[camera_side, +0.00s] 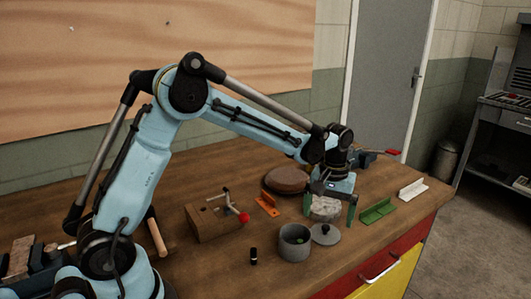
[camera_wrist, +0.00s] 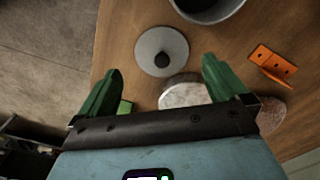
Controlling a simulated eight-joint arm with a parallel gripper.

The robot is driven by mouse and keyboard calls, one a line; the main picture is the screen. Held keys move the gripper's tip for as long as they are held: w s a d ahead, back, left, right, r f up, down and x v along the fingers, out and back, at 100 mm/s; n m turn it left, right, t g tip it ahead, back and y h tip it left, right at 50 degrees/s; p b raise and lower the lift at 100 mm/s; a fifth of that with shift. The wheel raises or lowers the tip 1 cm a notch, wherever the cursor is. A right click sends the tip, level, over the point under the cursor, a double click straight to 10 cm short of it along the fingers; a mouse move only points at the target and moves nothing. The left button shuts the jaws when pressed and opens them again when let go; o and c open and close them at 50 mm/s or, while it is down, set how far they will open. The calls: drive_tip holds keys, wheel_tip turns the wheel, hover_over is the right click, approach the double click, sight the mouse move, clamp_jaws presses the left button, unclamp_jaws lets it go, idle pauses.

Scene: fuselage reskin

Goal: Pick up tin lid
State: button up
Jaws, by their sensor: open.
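The tin lid (camera_side: 325,237) is a flat grey disc with a black knob, lying on the wooden bench just right of an open grey tin (camera_side: 283,246). In the wrist view the lid (camera_wrist: 148,45) lies flat, knob up, beyond and roughly between my fingertips. The tin (camera_wrist: 207,14) is cut off at the top edge there. My gripper (camera_side: 330,214) has two green fingers, spread open and empty, behind the lid in the side view and apart from it. Its fingers also show in the wrist view (camera_wrist: 161,68).
A pale round stone-like piece (camera_side: 325,207) sits between the fingers' sides, close to them. A brown round block (camera_side: 287,179), an orange bracket (camera_side: 267,205), a green bracket (camera_side: 377,211) and a white bracket (camera_side: 412,190) are around. A wooden block with a red-knobbed clamp (camera_side: 214,222) stands left.

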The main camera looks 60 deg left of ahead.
sight(326, 227)
wheel_tip(326, 227, down, 5)
drive_tip(key=shift+a+f, duration=0.1)
idle(0.3)
drive_tip(key=c, duration=0.8)
